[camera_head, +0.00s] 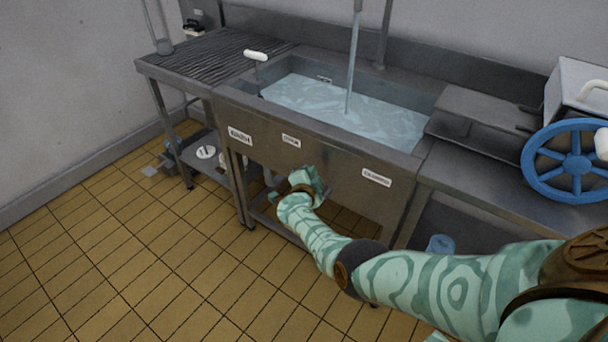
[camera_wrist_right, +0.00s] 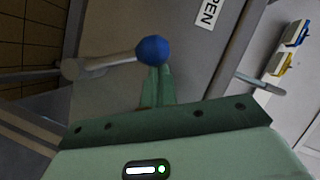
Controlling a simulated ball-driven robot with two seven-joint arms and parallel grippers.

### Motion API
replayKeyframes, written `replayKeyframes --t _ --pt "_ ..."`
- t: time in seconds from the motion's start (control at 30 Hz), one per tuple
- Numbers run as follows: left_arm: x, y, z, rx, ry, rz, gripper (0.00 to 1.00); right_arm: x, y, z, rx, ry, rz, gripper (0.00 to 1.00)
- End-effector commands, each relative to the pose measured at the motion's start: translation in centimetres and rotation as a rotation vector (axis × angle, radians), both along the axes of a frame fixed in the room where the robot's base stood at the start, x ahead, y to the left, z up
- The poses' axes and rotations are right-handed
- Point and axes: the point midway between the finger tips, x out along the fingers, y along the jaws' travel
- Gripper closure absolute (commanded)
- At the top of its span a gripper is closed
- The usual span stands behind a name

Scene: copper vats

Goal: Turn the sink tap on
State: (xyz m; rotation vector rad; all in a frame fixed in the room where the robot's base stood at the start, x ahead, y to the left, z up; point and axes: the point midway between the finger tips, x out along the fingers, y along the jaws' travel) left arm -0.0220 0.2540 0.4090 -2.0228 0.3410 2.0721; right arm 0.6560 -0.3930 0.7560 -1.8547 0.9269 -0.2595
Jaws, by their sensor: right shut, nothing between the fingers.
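The steel sink (camera_head: 330,145) holds pale blue water (camera_head: 300,97). A stream of water (camera_head: 352,60) runs down into it from a spout at the top edge of the head view. In the right wrist view a metal lever (camera_wrist_right: 105,60) ends in a blue ball knob (camera_wrist_right: 152,49). My right gripper (camera_head: 308,182) is low at the sink's front panel. Its fingers are shut and empty, and in the wrist view their tips (camera_wrist_right: 158,72) are just below the ball; I cannot tell whether they touch it. My left gripper is not in view.
A white-gripped handle (camera_head: 256,55) stands at the sink's left rim, beside a ribbed drainboard (camera_head: 215,52). A blue wheel (camera_head: 572,160) is at the right. A blue container (camera_head: 440,244) is under the right counter. The tiled floor (camera_head: 110,240) at left is largely clear.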

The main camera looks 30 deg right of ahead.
Motion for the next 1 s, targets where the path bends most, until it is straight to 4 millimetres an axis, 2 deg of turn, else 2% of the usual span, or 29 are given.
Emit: replayKeyframes --t 0.2,0.53,1.0 --pt "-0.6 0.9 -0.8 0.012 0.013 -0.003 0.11 0.8 -0.4 -0.6 -0.005 0.020 0.002 1.00" --pt "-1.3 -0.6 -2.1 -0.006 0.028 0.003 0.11 2.1 0.2 -1.1 -0.006 0.019 0.000 1.00" --pt "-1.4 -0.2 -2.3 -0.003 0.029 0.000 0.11 2.5 0.4 -1.0 -0.006 0.018 0.002 1.00"
